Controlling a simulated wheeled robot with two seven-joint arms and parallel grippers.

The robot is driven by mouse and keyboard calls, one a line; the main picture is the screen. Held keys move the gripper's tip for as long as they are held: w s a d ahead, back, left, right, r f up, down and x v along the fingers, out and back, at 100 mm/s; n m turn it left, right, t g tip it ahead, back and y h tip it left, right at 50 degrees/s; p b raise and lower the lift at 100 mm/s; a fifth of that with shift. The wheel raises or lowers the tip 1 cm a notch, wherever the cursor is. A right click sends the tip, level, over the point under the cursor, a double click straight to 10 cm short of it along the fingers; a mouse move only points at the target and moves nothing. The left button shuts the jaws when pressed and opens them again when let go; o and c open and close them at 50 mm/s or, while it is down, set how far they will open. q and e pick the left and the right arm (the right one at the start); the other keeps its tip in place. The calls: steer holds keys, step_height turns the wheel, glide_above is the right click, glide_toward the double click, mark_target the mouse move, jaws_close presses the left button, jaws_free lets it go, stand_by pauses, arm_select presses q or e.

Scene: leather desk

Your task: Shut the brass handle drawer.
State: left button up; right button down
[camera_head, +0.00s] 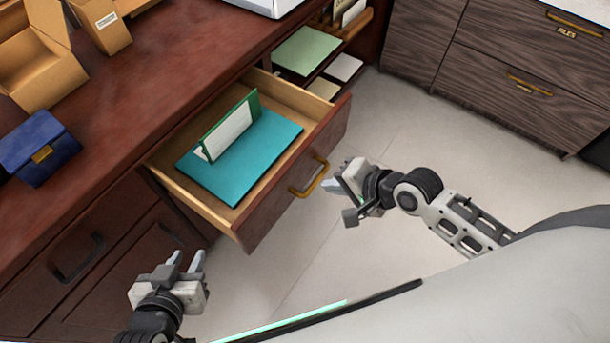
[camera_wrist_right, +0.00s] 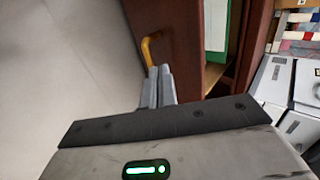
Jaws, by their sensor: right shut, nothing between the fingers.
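The brass handle drawer (camera_head: 262,205) is pulled out of the dark red wooden desk. Its brass handle (camera_head: 308,178) is on the front panel and also shows in the right wrist view (camera_wrist_right: 148,48). A teal folder (camera_head: 255,155) and a green-edged white card or booklet (camera_head: 228,128) are inside the drawer. My right gripper (camera_head: 331,186) is shut and empty, just in front of the drawer front near the handle; I cannot tell whether it touches. My left gripper (camera_head: 187,262) is open and empty, below and left of the drawer's near corner.
Open shelves with a green folder (camera_head: 306,52) and papers are right of the drawer. A blue box (camera_head: 38,148) and cardboard boxes (camera_head: 38,65) sit on the desktop. A dark wood cabinet (camera_head: 480,75) stands at the back right. Pale floor (camera_head: 385,120) lies clear before the drawer.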

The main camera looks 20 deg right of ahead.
mark_target(294, 176)
steer(key=w+a+f, duration=0.2)
steer(key=w, duration=0.1)
steer(key=w+a+f, duration=0.1)
steer(key=w+a, duration=0.1)
steer(key=shift+w+a, duration=0.25)
steer(key=shift+w, duration=0.1)
